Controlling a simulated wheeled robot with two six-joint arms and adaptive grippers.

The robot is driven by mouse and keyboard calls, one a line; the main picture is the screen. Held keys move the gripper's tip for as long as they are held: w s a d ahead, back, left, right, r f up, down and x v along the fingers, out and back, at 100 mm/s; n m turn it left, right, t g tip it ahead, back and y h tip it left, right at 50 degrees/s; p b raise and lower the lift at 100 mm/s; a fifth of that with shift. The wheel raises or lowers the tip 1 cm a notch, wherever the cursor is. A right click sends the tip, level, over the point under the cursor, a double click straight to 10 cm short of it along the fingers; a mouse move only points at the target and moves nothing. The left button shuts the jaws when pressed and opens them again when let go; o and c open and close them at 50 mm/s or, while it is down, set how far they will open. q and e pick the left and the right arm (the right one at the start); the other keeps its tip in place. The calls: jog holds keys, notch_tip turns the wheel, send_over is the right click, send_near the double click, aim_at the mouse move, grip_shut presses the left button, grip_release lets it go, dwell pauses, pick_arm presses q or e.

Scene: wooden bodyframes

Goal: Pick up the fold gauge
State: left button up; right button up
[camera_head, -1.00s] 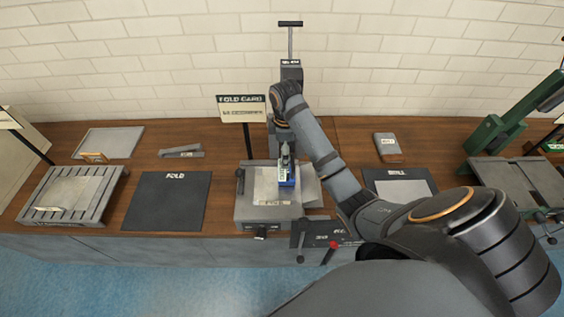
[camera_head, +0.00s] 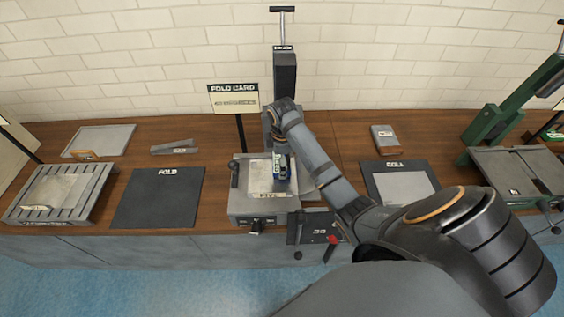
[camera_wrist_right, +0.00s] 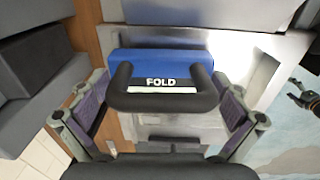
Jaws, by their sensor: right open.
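The fold gauge is a blue block with a black handle bar and a white FOLD label; it fills the middle of the right wrist view (camera_wrist_right: 160,68). In the head view a blue bit of it (camera_head: 281,185) shows on the grey folding press. My right gripper (camera_wrist_right: 160,115) is open, one finger on each side of the handle, with gaps showing between pads and handle. In the head view my right gripper (camera_head: 279,164) is over the press and partly hides the gauge. A small dark claw-like shape at the wrist view's right edge may be my left gripper (camera_wrist_right: 303,95).
The grey press (camera_head: 240,205) has a lever and knobs at its front. A black FOLD mat (camera_head: 158,200) and slatted rack (camera_head: 92,190) lie left, a dark mat (camera_head: 373,178) right. A FOLD CARD sign (camera_head: 234,98) stands behind. Green machine (camera_head: 495,125) is far right.

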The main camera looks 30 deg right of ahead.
aim_at(289, 162)
jog(key=shift+s, duration=0.1)
jog(key=c, duration=0.6)
jog(key=shift+r, duration=0.1)
jog(key=c, duration=0.5)
jog(key=shift+r, duration=0.3)
jog(key=r, duration=0.2)
jog(key=s+r, duration=0.1)
jog(key=r, duration=0.1)
jog(key=s+r+p, duration=0.2)
jog(key=r+p, duration=0.1)
jog(key=s+r+p, duration=0.1)
jog(key=r+p, duration=0.1)
jog(key=s+r, duration=0.1)
jog(key=s, duration=0.2)
jog(key=s+r, duration=0.1)
jog(key=s, duration=0.2)
jog(key=s+r+p, duration=0.1)
jog(key=s, duration=0.2)
jog(key=shift+s+a+r, duration=0.15)
jog(key=shift+s+a, duration=0.15)
jog(key=shift+s, duration=0.1)
